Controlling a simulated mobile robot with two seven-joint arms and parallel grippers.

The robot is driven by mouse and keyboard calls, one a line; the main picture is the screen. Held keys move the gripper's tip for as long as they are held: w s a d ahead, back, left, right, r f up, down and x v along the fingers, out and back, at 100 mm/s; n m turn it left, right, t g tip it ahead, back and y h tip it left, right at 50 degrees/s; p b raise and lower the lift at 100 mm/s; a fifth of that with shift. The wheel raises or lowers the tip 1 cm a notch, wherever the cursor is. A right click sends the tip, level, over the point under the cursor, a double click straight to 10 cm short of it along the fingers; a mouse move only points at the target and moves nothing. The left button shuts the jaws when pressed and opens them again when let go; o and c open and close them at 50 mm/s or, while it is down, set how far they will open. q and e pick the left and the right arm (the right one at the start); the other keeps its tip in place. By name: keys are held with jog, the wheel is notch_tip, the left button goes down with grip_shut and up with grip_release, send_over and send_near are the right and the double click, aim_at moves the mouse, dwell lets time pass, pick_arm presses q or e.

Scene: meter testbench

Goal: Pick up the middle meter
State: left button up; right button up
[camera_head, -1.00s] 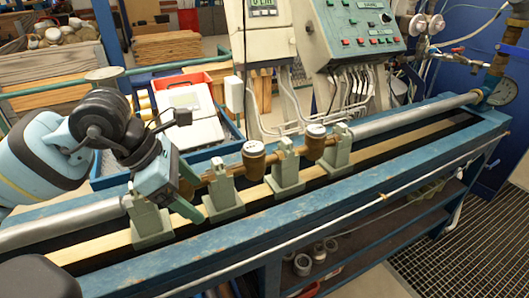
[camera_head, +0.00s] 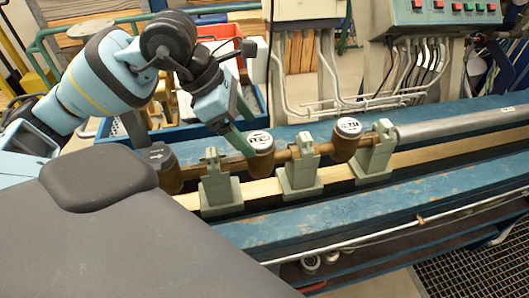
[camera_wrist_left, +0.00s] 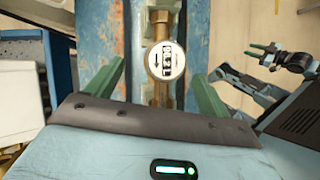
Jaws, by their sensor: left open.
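The middle meter (camera_head: 260,143) is a brass body with a white-faced dial, set in the pipe line between two grey-green clamps. My left gripper (camera_head: 240,138) is at this meter, with a green finger showing on its left side in the head view. In the left wrist view, the meter's round dial (camera_wrist_left: 165,61) is upright in the picture, ahead of the open fingers (camera_wrist_left: 155,88) and roughly centred between them. The fingers look clear of it. The left meter (camera_head: 158,160) and right meter (camera_head: 347,130) are on the same line. My right gripper (camera_wrist_left: 265,47) appears small in the left wrist view.
Grey-green clamps (camera_head: 299,170) hold the pipe along the blue bench (camera_head: 330,215). A control panel (camera_head: 440,14) with cables stands behind. A blue crate (camera_head: 185,130) lies behind the left part of the bench.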

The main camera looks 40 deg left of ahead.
aim_at(253, 138)
pick_arm(q)
jog(key=shift+s+d+f, duration=0.1)
jog(key=shift+d+f, duration=0.05)
jog(key=shift+f, duration=0.1)
jog(key=shift+x, duration=0.9)
jog(key=shift+f, duration=0.1)
jog(key=shift+d+f, duration=0.2)
jog(key=shift+f, duration=0.05)
jog(key=x, duration=0.3)
jog(key=shift+d+f+p, duration=0.2)
jog(key=shift+p, duration=0.1)
jog(key=shift+w+d+f, duration=0.2)
jog(key=shift+w+f, duration=0.1)
jog(key=shift+f, duration=0.15)
jog(key=c, duration=1.6)
pick_arm(e)
jog(key=shift+w+r, duration=0.3)
jog(key=shift+r, duration=0.2)
